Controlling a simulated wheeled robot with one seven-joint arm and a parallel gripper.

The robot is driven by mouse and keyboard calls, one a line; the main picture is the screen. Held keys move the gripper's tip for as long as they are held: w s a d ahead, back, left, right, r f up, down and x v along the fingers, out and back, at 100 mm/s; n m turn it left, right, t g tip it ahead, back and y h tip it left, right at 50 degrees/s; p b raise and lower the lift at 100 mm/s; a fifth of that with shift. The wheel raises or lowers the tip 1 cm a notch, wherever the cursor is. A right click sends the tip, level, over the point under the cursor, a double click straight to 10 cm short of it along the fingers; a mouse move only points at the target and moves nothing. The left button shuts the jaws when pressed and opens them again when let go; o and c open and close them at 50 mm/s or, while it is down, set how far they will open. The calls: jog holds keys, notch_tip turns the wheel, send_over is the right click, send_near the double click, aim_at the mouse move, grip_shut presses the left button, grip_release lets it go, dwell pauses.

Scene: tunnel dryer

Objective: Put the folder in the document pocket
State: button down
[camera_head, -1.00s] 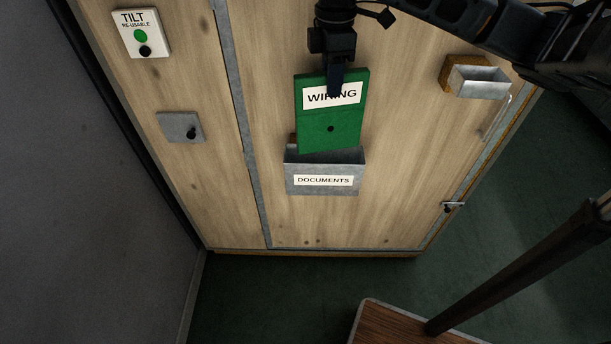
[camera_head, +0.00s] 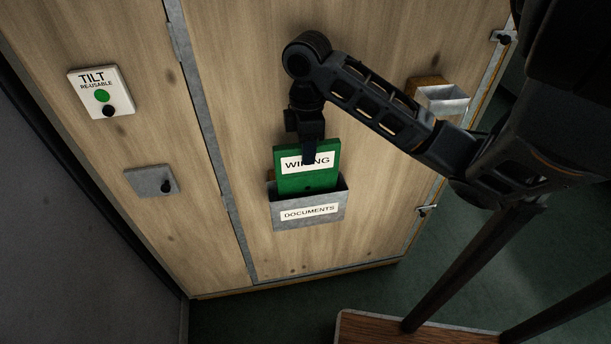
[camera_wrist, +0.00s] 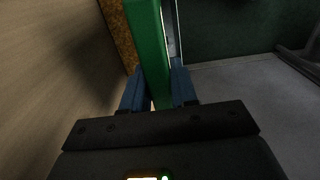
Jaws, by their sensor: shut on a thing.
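The green folder (camera_head: 297,181) with a white WIRING label stands upright with its lower part inside the metal document pocket (camera_head: 306,215), marked DOCUMENTS. Its upper part sticks out above the pocket's rim. My gripper (camera_head: 309,157) is shut on the folder's top edge from above. In the wrist view the blue fingers of my gripper (camera_wrist: 160,90) clamp the green folder (camera_wrist: 149,50) from both sides. The folder's bottom edge is hidden by the pocket's front.
The pocket is fixed to a wooden panel (camera_head: 350,60). A second small metal holder (camera_head: 442,99) is at right. A TILT indicator (camera_head: 101,92) and a grey plate with a black knob (camera_head: 152,181) are at left. A wood-topped surface (camera_head: 375,328) is at the lower right.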

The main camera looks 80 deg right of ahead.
aim_at(307, 168)
jog(key=shift+f, duration=3)
jog(key=c, duration=0.9)
grip_release()
jog(key=shift+f, duration=0.1)
notch_tip(307, 168, up, 12)
jog(key=shift+r, duration=0.15)
